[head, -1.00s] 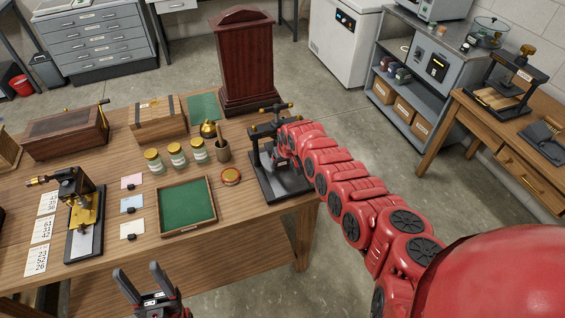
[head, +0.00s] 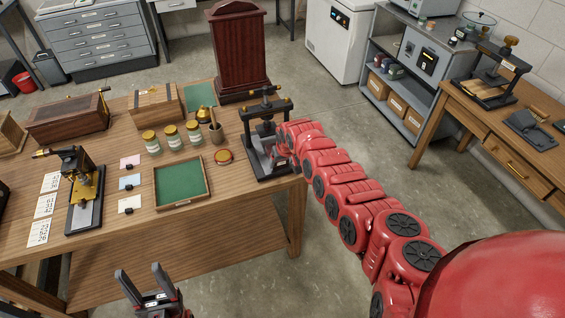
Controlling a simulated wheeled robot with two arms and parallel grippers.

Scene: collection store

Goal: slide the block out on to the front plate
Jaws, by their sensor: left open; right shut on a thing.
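The black press (head: 264,113) stands at the right end of the wooden table, with a crossbar and gold-coloured knobs on top. Its dark base, with the front plate (head: 272,172), reaches toward the table's near edge. My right gripper (head: 283,153) is at the front of the press, low over the base. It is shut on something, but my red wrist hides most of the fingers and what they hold. I cannot make out the block clearly. My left gripper (head: 144,278) is open and empty, in front of the table's near side.
A brass and black press (head: 84,190) is further left. A dark wooden case (head: 240,50) stands behind. Open floor lies right of the table.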

